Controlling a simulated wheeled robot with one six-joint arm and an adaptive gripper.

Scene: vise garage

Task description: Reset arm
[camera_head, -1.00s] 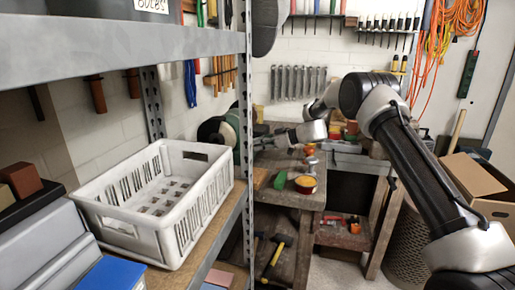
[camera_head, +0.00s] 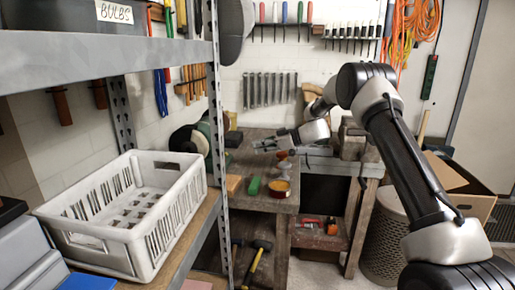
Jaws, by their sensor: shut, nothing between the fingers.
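My gripper (camera_head: 262,146) is at the end of my arm, which reaches in from the right. It is small in view, with its fingers pointing left, and looks shut and empty. It hangs over the back part of the wooden workbench (camera_head: 262,203), clear of the shelf post on its left.
A white plastic crate (camera_head: 108,262) sits on the metal shelf at left. The shelf's upright post (camera_head: 216,130) stands between crate and bench. A hammer (camera_head: 257,262) is below the bench. A mesh bin (camera_head: 384,240) and a cardboard box (camera_head: 462,188) stand at right.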

